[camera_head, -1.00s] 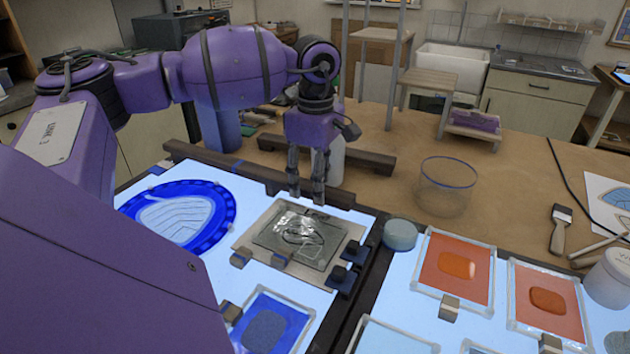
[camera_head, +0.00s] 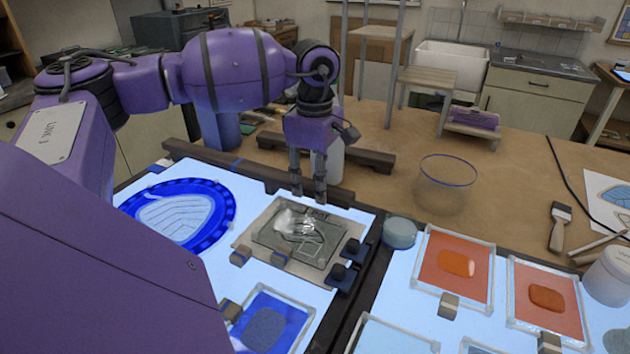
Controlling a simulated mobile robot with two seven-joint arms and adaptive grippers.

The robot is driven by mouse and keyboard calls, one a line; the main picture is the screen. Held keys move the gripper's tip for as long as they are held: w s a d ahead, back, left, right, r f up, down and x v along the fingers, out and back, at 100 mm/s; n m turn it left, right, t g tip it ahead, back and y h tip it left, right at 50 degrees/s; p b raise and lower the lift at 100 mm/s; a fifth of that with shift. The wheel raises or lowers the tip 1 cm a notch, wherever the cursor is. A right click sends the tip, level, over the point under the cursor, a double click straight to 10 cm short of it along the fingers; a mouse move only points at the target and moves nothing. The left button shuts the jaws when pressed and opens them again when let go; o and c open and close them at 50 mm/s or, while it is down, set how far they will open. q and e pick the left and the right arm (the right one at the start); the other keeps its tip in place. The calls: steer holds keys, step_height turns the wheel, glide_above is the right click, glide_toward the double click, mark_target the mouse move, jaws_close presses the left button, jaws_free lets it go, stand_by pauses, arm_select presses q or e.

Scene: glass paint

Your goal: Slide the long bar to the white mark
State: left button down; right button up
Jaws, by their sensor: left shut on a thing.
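The long bar (camera_head: 340,195) is dark wood and lies along the back edge of the lit table. My left gripper (camera_head: 308,197) points down at the right part of this bar and is shut on it. The fingers cover part of the bar, so the exact contact is hard to see. I cannot make out the white mark for certain. My right gripper is not in view.
A clear glass panel (camera_head: 270,239) on a beige board lies just in front of the gripper, with dark clamps (camera_head: 340,278) at its right. A blue oval piece (camera_head: 228,212) lies left. A glass jar (camera_head: 446,190) and round tub (camera_head: 399,232) stand right.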

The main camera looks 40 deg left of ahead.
arm_select(q)
steer(key=shift+s+d+f, duration=0.1)
steer(key=shift+s, duration=0.2)
steer(key=shift+s+d+r, duration=0.1)
steer(key=shift+s+r, duration=0.1)
steer(key=shift+s, duration=0.2)
steer(key=c, duration=1.7)
jaws_free()
steer(key=shift+c, duration=0.2)
steer(key=o, duration=0.5)
steer(key=shift+w+f, duration=0.1)
steer(key=shift+w, duration=0.15)
steer(key=shift+c, duration=0.2)
steer(key=shift+s, duration=0.1)
step_height(320, 180, up, 12)
